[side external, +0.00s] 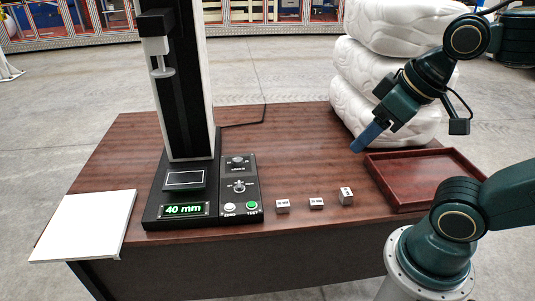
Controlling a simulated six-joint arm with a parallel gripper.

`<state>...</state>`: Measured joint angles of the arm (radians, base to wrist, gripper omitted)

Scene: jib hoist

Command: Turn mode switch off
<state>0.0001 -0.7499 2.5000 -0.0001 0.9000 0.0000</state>
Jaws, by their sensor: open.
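A black control panel (240,195) is on the right side of the test stand's base. It carries a small silver knob (238,160) at the top and a silver switch (239,186) in the middle. Their labels are too small to read, so I cannot tell for sure which is the mode switch or how it is set. My gripper (367,137), with blue fingers, is high at the right, well apart from the panel, pointing down and left. It is open, with nothing visible in it, though the gap between its fingers does not show clearly.
The panel also has a white ZERO button (230,207) and a green TEST button (252,205). The display (184,210) reads 40 mm. The tall column (187,80) rises behind. Several small white blocks (316,203), a red tray (425,179) and stacked white bags (385,75) are rightward.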

